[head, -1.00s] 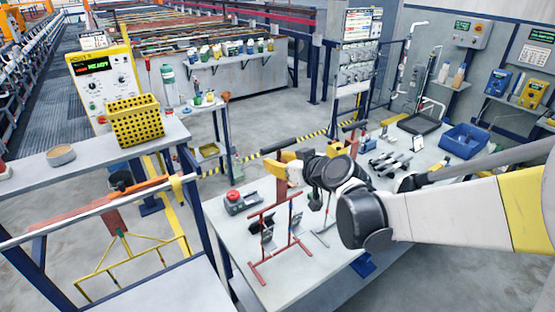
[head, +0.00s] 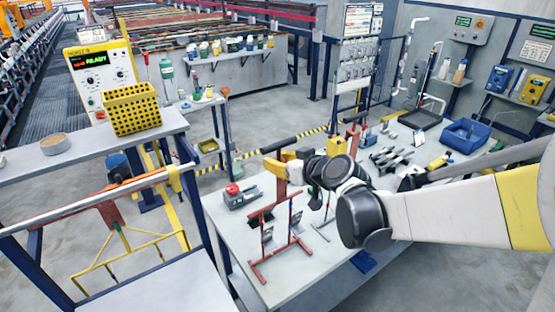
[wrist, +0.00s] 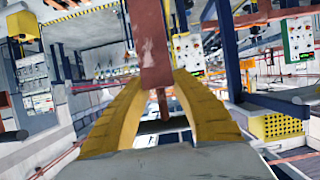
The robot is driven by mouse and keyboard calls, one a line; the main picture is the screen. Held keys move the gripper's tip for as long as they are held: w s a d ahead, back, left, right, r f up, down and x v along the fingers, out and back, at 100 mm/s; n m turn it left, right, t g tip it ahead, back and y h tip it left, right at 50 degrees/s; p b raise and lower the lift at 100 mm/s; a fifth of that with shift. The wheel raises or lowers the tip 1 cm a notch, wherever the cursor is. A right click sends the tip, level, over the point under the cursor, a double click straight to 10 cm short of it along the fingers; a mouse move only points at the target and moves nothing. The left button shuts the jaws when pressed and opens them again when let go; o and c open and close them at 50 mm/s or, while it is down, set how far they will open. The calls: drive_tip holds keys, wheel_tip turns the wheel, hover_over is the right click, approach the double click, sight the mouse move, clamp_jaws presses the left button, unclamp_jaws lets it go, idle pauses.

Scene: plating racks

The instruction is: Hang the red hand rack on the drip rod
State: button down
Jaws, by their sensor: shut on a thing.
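My gripper (head: 279,165) is over the near worktable, its yellow fingers shut on the upright red bar of the red hand rack (head: 281,188). The wrist view shows the red bar (wrist: 153,45) between the two yellow fingers (wrist: 155,115). A black handle bar shows above the fingers in the head view. The rack's lower part overlaps a red stand (head: 292,220) on the table; I cannot tell whether they touch. The drip rod seems to be the silver horizontal rod (head: 75,213) at the left, with a yellow wire frame (head: 130,262) below it.
A red-button box (head: 240,196) stands left of the stand. A yellow basket (head: 132,108) and a round dish (head: 55,144) sit on the left shelf. A blue bin (head: 465,136) and grey parts lie on the worktable's right side. Open floor lies behind the worktable.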

drive_tip(key=shift+f+b, duration=0.3)
drive_tip(key=shift+f, duration=0.15)
drive_tip(key=c, duration=1.1)
unclamp_jaws()
drive_tip(key=shift+o, duration=0.2)
drive_tip(key=shift+s, duration=0.1)
drive_tip(key=v, duration=1.2)
drive_tip(key=s+d+f+m+g+h+b, duration=0.1)
drive_tip(key=s+d+f+m+h+b, duration=0.1)
drive_tip(key=s+d+f+b, duration=0.2)
drive_tip(key=s+d+f+m+g+h+b, duration=0.1)
drive_tip(key=s+d+f+m+h+b, duration=0.1)
drive_tip(key=s+f+b, duration=0.6)
drive_tip(key=s+d+f+m+g+h+b, duration=0.2)
drive_tip(key=s+d+f+b, duration=0.4)
drive_tip(key=f, duration=0.7)
drive_tip(key=shift+d+m+h, duration=0.4)
drive_tip(key=shift+d+h, duration=0.1)
drive_tip(key=shift+h, duration=0.2)
